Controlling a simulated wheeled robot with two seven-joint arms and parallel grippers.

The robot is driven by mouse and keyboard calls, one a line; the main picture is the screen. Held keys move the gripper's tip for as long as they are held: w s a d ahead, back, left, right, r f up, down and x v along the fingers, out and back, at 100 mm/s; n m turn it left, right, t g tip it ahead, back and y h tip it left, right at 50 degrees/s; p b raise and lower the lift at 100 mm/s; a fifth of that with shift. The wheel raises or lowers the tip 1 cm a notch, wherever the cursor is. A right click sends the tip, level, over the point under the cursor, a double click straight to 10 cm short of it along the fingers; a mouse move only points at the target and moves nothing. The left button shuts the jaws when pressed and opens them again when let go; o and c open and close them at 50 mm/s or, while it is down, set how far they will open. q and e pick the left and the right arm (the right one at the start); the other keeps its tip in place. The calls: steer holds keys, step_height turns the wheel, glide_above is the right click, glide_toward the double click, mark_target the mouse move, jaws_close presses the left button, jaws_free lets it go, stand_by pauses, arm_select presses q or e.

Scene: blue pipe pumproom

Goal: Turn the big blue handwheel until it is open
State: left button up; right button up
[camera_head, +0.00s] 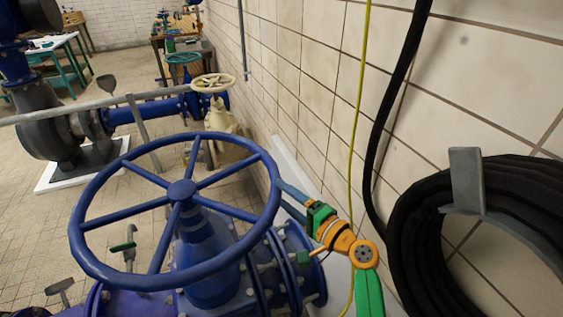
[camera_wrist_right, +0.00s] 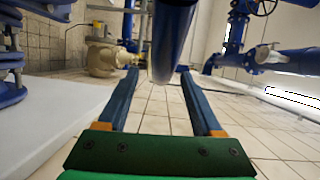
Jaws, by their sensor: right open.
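The big blue handwheel (camera_head: 182,190) fills the lower left of the head view, with several spokes running to a central hub. It sits on a blue valve body (camera_head: 210,255). My right gripper (camera_head: 281,194) is at the right side of its rim, with the arm coming from the lower right. In the right wrist view the rim (camera_wrist_right: 172,40) passes between the two open fingers of my right gripper (camera_wrist_right: 160,76). The fingers stand apart on either side of it, with gaps showing. My left gripper is not in view.
A tiled wall (camera_head: 310,75) runs close along the right, with a coiled black hose (camera_head: 510,200) on a bracket and a hanging yellow cable (camera_head: 360,95). A smaller cream handwheel (camera_head: 213,83) stands behind. A grey rail (camera_head: 110,103) crosses the left. Open tiled floor lies beyond.

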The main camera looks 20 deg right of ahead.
steer(key=x, duration=0.7)
steer(key=shift+w+p, duration=0.25)
steer(key=shift+p, duration=0.1)
steer(key=shift+s+r, duration=0.1)
steer(key=shift+s, duration=0.05)
steer(key=shift+c, duration=0.7)
jaws_close()
steer(key=shift+r, duration=0.1)
